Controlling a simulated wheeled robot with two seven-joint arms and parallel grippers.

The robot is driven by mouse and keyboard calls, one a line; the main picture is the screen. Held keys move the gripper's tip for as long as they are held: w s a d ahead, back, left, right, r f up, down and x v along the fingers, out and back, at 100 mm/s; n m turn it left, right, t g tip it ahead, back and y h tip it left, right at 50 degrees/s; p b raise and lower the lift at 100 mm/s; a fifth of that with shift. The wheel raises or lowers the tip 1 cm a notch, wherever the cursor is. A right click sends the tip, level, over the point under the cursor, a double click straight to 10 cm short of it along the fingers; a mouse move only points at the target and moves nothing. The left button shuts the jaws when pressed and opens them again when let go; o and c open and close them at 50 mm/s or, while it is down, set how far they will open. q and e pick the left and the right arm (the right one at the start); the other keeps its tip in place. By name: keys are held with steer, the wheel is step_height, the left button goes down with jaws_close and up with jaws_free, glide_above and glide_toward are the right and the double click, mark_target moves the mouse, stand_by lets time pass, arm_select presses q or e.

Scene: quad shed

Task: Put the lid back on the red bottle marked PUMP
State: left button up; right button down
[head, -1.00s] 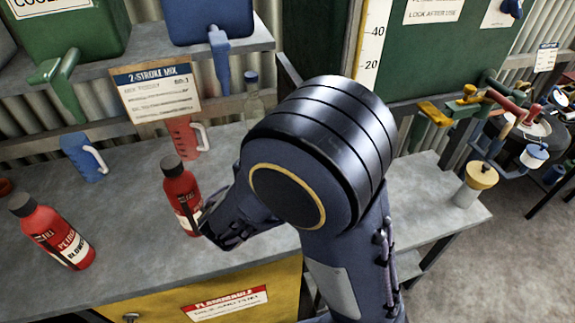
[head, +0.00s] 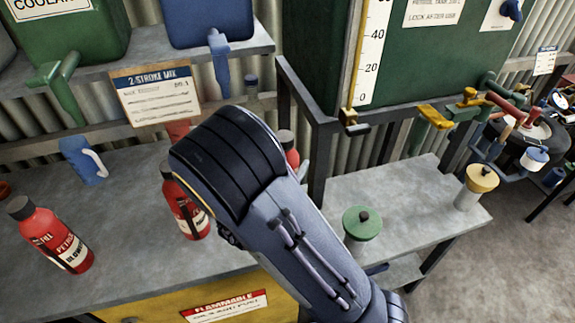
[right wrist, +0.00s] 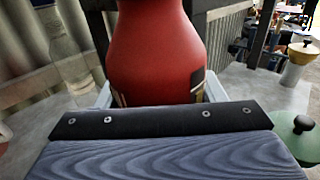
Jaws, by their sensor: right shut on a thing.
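A red bottle (right wrist: 155,45) fills the middle of the right wrist view. My right gripper (right wrist: 160,94) is shut on it, one pale finger on each side; the bottle's top is out of that view. A second red bottle (head: 188,212) stands on the bench, partly behind the arm. A third, dark-capped and marked PETROL and BLOWER (head: 55,238), stands at the left. I cannot read PUMP on any bottle, and no loose lid shows. My left gripper is not in view.
A green-topped pot (head: 362,222) and a yellow-topped pot (head: 481,180) stand on the right of the bench (head: 330,205). A blue jug (head: 80,160) and a 2-STROKE MIX card (head: 155,95) are behind. A clear bottle (right wrist: 65,45) is left of the held bottle.

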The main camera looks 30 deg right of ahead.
steer(key=shift+f, duration=0.3)
steer(key=shift+f, duration=0.1)
steer(key=shift+f, duration=0.15)
steer(key=shift+c, duration=1.6)
jaws_free()
steer(key=b+v, duration=0.2)
steer(key=v, duration=1)
steer(key=shift+r, duration=0.25)
